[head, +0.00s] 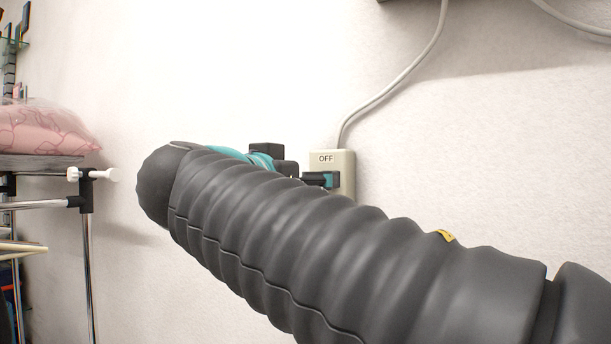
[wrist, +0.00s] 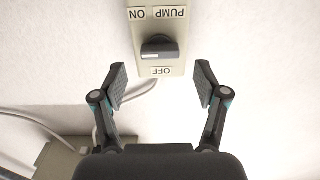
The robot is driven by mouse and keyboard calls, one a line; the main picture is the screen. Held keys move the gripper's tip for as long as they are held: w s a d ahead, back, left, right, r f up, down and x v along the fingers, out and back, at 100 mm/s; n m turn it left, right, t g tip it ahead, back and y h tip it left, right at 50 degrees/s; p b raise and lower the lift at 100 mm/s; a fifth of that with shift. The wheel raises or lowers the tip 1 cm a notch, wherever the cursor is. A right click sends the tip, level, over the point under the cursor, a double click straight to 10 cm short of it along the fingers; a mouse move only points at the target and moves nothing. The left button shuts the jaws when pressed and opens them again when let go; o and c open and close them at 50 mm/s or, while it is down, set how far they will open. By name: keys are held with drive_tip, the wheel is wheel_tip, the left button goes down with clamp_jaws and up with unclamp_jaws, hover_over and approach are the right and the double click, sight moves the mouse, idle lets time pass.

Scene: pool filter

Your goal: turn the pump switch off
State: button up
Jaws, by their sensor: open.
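The pump switch box (wrist: 178,62) is a beige plate on the wall. It appears upside down in the wrist view, with ON and PUMP labels at the top and an OFF label at the bottom. Its dark knob (wrist: 160,47) sits between these labels; I cannot tell which label it points to. My gripper (wrist: 160,78) is open and empty, its two fingers apart on either side below the knob in the picture. In the head view the box (head: 345,165) shows its OFF label, and my gripper (head: 318,180) is close in front of it, partly hidden by my arm.
A grey cable (head: 400,76) runs up the wall from the box. A grey box (wrist: 62,160) with cables is at the lower left of the wrist view. A metal rack (head: 88,235) with a pink bag (head: 45,128) stands at the left. The wall between is bare.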

drive_tip(key=shift+x, duration=1.55)
drive_tip(key=c, duration=1.2)
